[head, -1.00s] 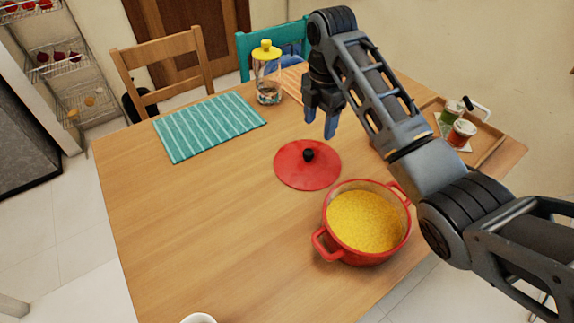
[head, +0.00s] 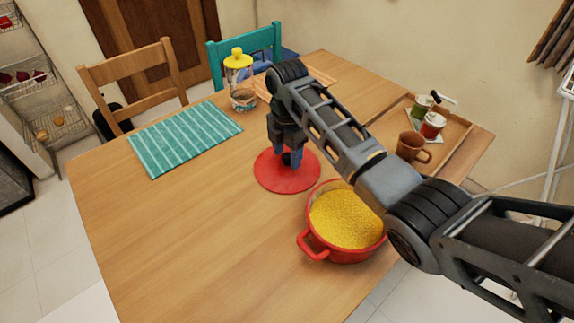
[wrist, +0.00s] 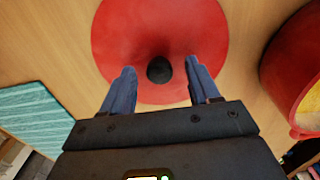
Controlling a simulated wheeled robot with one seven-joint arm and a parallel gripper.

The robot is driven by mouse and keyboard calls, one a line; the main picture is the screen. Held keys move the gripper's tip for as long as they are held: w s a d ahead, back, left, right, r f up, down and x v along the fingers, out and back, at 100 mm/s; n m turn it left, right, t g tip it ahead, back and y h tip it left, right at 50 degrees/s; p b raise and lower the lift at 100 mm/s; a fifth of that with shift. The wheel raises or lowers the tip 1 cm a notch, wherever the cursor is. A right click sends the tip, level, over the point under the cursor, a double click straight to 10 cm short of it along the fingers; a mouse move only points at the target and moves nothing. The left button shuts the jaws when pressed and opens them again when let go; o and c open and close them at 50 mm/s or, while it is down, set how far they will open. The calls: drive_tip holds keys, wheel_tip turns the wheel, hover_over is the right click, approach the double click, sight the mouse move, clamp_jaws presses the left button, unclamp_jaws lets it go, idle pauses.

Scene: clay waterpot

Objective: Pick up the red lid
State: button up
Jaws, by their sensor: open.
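The red lid (head: 287,180) lies flat on the wooden table, a round disc with a black knob at its centre. In the wrist view the lid (wrist: 125,40) fills the upper middle, and its black knob (wrist: 159,69) sits between my two blue fingertips. My gripper (head: 286,160) points down over the lid, and it also shows in the wrist view (wrist: 160,76). It is open, with a gap on each side of the knob. In the head view the fingers partly hide the knob.
A red pot (head: 312,246) with yellow contents stands just right of the lid. A wooden tray (head: 455,140) holds a brown mug (head: 411,147) and jars. A yellow-topped glass jar (head: 242,92) and teal striped mat (head: 185,138) lie beyond. The table's left is clear.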

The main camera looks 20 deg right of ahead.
drive_tip(key=shift+c, duration=0.2)
clamp_jaws()
idle(0.4)
